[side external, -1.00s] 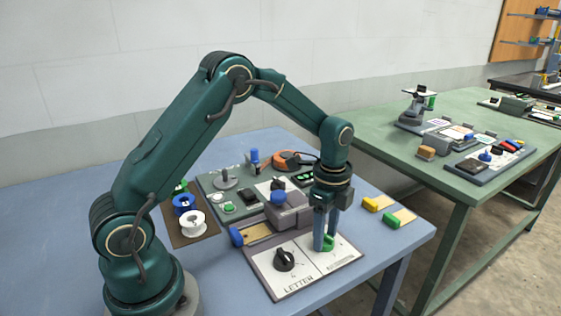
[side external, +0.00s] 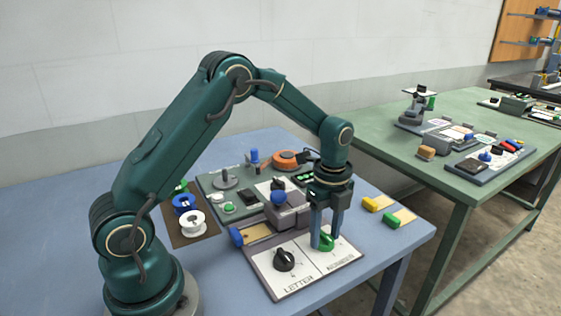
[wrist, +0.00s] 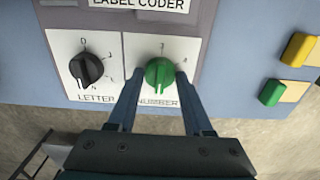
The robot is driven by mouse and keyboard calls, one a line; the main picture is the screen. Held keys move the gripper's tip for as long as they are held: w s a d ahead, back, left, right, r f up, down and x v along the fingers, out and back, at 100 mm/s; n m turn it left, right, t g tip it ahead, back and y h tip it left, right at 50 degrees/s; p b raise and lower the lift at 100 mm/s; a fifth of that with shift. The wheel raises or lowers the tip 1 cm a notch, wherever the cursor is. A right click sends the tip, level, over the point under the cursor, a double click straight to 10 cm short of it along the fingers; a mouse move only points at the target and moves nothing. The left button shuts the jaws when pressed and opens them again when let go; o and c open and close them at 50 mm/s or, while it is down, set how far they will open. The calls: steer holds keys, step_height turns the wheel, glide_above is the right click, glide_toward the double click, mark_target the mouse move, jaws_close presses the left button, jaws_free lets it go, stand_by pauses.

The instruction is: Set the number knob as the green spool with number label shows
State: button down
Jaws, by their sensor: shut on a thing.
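The green number knob (wrist: 159,74) is on the white NUMBER panel (wrist: 194,48) of the label coder, right of the black letter knob (wrist: 86,68). My gripper (wrist: 159,82) points down with one finger on each side of the green knob, shut on it. The knob's grip bar runs roughly up and down in the wrist view; its exact setting is hard to read. In the side view, my gripper (side external: 326,243) is at the green knob (side external: 326,241). A green spool (side external: 181,186) stands on the brown mat, partly hidden by my arm; its number is not readable.
Blue (side external: 184,203) and white (side external: 192,222) spools stand on the brown mat (side external: 203,238). A blue-handled press (side external: 287,208) stands behind the panel. Yellow (side external: 370,204) and green (side external: 391,220) blocks lie to the right. The table's front edge is close to the panel.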

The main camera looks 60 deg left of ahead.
mark_target(326, 235)
steer(key=shift+c, duration=1.5)
jaws_free()
steer(key=shift+r, duration=2.6)
steer(key=s+d+r+n+t, duration=0.2)
steer(key=s+r+n+t, duration=0.3)
steer(key=r, duration=0.7)
steer(key=s+d+f+n, duration=0.1)
steer(key=s+f+n, duration=0.2)
steer(key=s+n, duration=0.9)
steer(key=shift+s+n+t, duration=0.2)
steer(key=shift+n+t, duration=0.1)
steer(key=shift+n, duration=0.3)
